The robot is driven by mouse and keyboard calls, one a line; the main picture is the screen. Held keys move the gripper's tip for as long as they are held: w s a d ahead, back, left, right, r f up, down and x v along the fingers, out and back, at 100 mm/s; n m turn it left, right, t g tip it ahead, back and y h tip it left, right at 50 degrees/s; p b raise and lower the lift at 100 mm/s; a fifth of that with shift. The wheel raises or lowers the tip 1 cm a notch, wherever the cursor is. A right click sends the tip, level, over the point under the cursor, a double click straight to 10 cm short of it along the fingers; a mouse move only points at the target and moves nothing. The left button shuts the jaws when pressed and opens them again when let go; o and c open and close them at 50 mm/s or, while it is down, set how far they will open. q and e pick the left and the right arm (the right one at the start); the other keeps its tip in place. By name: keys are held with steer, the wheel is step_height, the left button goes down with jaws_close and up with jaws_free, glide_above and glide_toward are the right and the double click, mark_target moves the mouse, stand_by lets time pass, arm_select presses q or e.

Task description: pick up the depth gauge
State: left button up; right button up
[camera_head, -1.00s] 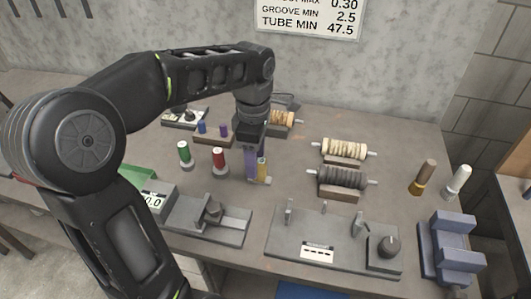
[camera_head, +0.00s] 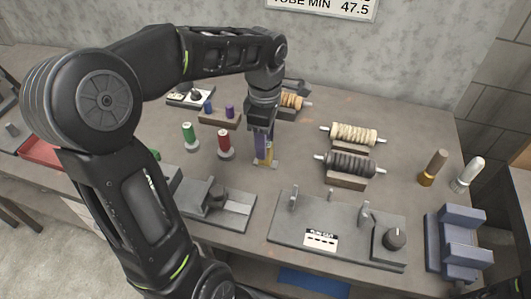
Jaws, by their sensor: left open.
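A small upright yellow piece on a pale flat foot, which looks like the depth gauge (camera_head: 266,162), stands on the workbench right of the red spool. My left gripper (camera_head: 262,138) points straight down over it, with its purplish fingers low around or beside the yellow piece. The gripper is open; the fingers hide part of the gauge, and I cannot tell whether they touch it. My right gripper is not in view.
Red (camera_head: 224,143) and green (camera_head: 189,135) spools stand left of the gripper. A grey slide fixture (camera_head: 232,208) and a run-out plate (camera_head: 283,229) lie in front. Blue-grey blocks (camera_head: 460,243) sit at the right edge.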

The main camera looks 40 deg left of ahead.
mark_target(269, 163)
arm_select(q)
step_height(269, 163, down, 5)
steer(key=shift+f+p, duration=0.1)
steer(key=shift+p, duration=0.5)
steer(key=shift+c, duration=0.3)
jaws_close()
stand_by(0.5)
